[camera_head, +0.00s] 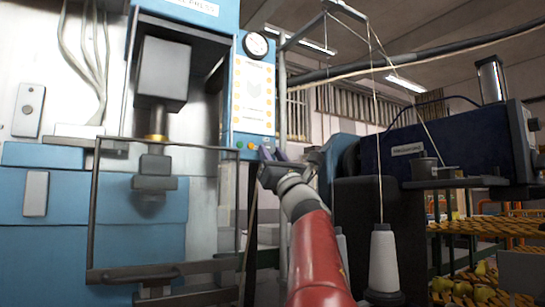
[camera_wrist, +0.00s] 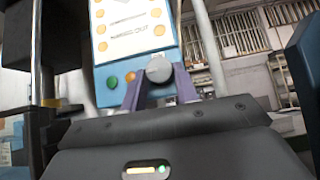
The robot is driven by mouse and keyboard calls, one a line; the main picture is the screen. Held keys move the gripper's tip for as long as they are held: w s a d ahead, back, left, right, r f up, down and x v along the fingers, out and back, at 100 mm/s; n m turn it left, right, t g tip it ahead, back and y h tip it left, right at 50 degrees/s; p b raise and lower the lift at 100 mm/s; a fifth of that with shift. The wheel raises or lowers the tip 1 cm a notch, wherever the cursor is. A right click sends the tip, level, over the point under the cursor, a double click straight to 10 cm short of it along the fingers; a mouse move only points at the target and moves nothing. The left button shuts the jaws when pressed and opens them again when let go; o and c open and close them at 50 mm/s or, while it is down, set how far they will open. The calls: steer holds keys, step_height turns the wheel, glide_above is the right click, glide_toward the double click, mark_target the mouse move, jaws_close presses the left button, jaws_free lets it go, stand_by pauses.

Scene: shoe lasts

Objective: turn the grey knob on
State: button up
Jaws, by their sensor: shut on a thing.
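The grey knob (camera_wrist: 159,69) is on the lower part of the blue control panel (camera_wrist: 140,30), to the right of an orange button (camera_wrist: 130,77) and a green button (camera_wrist: 112,82). My gripper (camera_wrist: 160,82) is shut on the knob, with one purple-grey finger on each side of it in the wrist view. In the head view my gripper (camera_head: 270,152) is at the lower end of the panel (camera_head: 254,85), which hangs on the right side of the blue press. The knob is small there and partly covered by the fingers. Its pointer mark cannot be made out.
The press with its guard frame (camera_head: 95,215) stands on the left. A dark blue machine (camera_head: 440,140) is on the right, with a white thread cone (camera_head: 384,262) below it. Yellow racks (camera_head: 470,255) stand at the lower right. A round gauge (camera_head: 256,44) sits above the panel.

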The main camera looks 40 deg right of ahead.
steer(key=shift+a+m+h, duration=0.1)
steer(key=shift+m+h, duration=0.3)
steer(key=shift+h, duration=0.1)
steer(key=shift+a+r+m+g+h+b, duration=0.15)
steer(key=shift+m+g+h+b, duration=0.75)
steer(key=shift+m+h, duration=1.2)
steer(key=shift+a+m+g+h+b, duration=0.2)
steer(key=shift+m+g+h+b, duration=0.45)
steer(key=shift+m+g+h, duration=1.4)
steer(key=shift+a+r+m+g+h+b, duration=0.15)
steer(key=shift+m+h+b, duration=0.95)
steer(key=shift+m, duration=1.85)
steer(key=shift+h+p, duration=0.35)
steer(key=shift+h, duration=0.1)
steer(key=o, duration=0.7)
